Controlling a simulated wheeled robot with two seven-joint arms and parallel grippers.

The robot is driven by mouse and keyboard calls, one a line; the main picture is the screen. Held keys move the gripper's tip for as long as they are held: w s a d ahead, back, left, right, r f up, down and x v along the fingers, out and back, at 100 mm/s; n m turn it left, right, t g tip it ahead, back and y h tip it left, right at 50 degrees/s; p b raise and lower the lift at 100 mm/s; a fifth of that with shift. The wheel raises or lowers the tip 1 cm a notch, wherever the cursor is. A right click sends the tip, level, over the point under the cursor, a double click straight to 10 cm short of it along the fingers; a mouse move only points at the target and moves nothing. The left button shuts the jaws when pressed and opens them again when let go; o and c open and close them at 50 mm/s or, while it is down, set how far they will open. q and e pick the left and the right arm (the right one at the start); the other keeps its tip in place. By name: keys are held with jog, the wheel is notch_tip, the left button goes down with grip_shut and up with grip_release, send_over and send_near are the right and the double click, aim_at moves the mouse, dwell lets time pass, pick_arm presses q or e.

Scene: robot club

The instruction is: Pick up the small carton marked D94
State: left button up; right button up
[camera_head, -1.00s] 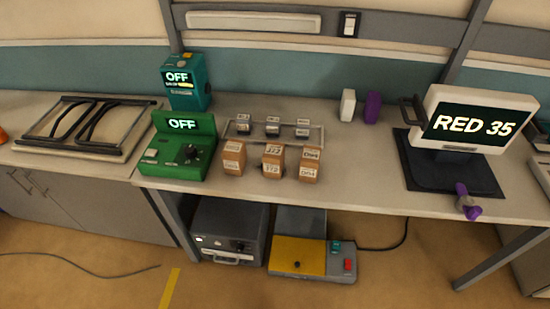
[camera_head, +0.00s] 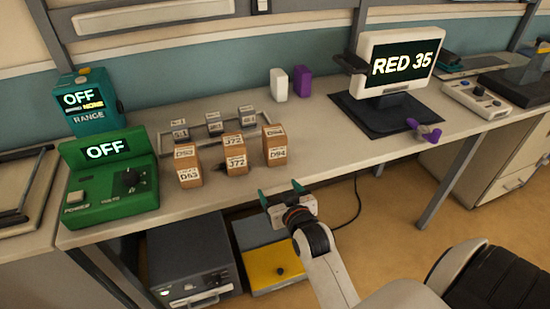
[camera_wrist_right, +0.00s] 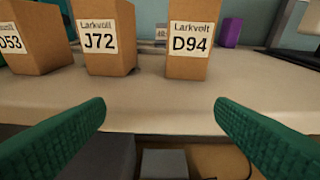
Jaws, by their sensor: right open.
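The small carton marked D94 (camera_head: 275,147) is a brown box with a white label. It stands upright near the front edge of the bench, the rightmost of a row of three cartons. It also shows in the right wrist view (camera_wrist_right: 190,43), ahead and slightly right of centre. My right gripper (camera_head: 281,191) has green fingers. It is open and empty, in front of the bench edge, just below and in front of the D94 carton, not touching it. In the right wrist view the open fingers (camera_wrist_right: 162,118) are spread wide, with the carton beyond them. My left gripper is not in view.
Cartons J72 (camera_head: 235,156) and D53 (camera_head: 187,168) stand close to the left of D94. A low rack (camera_head: 213,123) is behind them. A green meter (camera_head: 110,185) is at left, a RED 35 display (camera_head: 400,65) at right.

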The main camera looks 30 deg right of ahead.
aim_at(279, 146)
jog(key=w+d+r+t, duration=0.1)
jog(key=w+r, duration=0.1)
jog(key=w+d+r+m+h, duration=0.1)
jog(key=w+d, duration=0.1)
jog(key=w, duration=0.1)
jog(key=w+d+r+t+h, duration=0.1)
jog(key=w+d+r, duration=0.1)
jog(key=shift+w+d+r+m+t, duration=0.25)
jog(key=shift+w+r+m+t, duration=0.05)
jog(key=shift+w+r, duration=0.1)
jog(key=x, duration=0.5)
jog(key=shift+w+f, duration=0.15)
jog(key=shift+w, duration=0.2)
jog(key=c, duration=1.2)
